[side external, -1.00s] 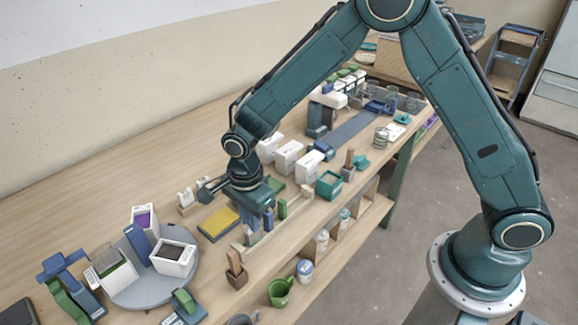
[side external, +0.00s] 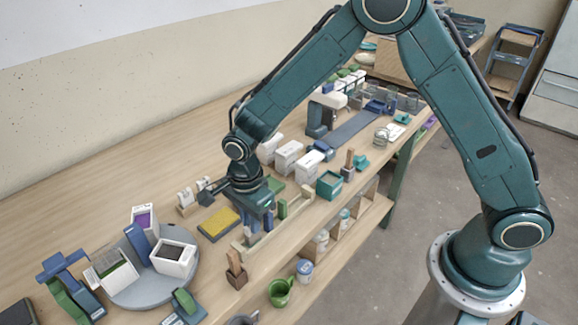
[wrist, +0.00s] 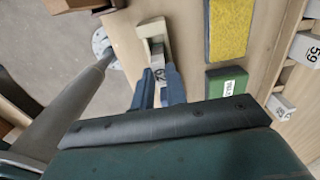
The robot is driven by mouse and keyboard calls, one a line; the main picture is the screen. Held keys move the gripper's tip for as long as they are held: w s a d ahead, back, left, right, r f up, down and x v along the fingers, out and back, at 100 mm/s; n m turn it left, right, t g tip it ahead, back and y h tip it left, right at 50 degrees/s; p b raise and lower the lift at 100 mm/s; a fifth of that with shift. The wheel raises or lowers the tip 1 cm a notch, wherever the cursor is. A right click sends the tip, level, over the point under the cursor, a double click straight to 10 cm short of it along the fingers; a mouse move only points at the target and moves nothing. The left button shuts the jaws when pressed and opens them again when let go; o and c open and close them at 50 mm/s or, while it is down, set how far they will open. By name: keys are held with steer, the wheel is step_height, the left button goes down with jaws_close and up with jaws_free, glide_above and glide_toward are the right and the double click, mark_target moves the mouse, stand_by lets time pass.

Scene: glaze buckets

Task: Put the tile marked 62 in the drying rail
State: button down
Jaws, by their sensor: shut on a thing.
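My gripper (side external: 260,221) is low over the near part of the bench, at the pale drying rail (side external: 289,219). In the wrist view its two blue fingers (wrist: 158,88) are shut on a small pale tile (wrist: 158,73). Dark marking shows on the tile, but I cannot read its number. The cream rail (wrist: 152,29) lies just beyond the fingertips in that view, in line with the tile. I cannot tell whether the tile is inside the rail's slot or above it; the fingers hide its lower part.
A yellow sponge (wrist: 230,28) and a green labelled block (wrist: 227,82) lie beside the gripper. A wooden stand (side external: 190,209) holds white tiles; one tile marked 59 (wrist: 308,50) shows in the wrist view. A grey turntable (side external: 135,294) with containers stands left, and white buckets (side external: 288,157) stand behind.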

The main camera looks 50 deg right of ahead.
steer(key=shift+f, duration=0.25)
steer(key=c, duration=1.3)
jaws_free()
steer(key=shift+c, duration=0.2)
steer(key=shift+r, duration=3.5)
